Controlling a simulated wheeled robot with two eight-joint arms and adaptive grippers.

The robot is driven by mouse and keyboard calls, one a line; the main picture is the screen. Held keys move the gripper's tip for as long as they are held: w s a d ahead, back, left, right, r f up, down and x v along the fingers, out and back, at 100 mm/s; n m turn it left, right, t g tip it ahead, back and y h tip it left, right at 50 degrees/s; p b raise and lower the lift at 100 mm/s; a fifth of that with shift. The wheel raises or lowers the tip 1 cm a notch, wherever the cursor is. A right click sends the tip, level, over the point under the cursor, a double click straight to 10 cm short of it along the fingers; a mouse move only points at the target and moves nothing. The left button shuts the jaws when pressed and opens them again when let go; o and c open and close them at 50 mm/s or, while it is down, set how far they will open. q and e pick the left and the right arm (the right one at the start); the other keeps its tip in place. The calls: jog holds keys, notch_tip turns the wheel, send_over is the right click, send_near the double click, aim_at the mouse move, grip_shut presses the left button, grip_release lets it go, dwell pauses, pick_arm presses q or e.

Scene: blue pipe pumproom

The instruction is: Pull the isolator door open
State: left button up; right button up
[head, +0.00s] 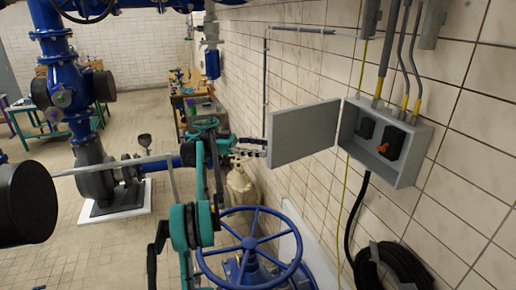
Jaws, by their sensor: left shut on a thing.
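The isolator box (405,152) is a grey enclosure on the tiled wall at the right. Its grey door (305,131) stands swung wide open to the left, hinged on the box's left side. Inside the box show a dark switch with an orange-red handle (386,148) and a smaller dark switch with green (366,128). My left gripper (262,147) is at the door's free left edge and is shut on it; the fingertips are small and partly blurred into the edge. My right gripper is not in view.
A blue handwheel (250,247) stands below the door. A coiled black hose (393,268) hangs under the box. Conduits (398,60) run up from the box. Blue pipework (62,80) stands at the left, workbenches (195,100) behind. The tiled floor between is partly free.

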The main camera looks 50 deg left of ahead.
pick_arm(q)
jog(key=shift+w+d+f, duration=0.15)
jog(key=shift+d, duration=0.05)
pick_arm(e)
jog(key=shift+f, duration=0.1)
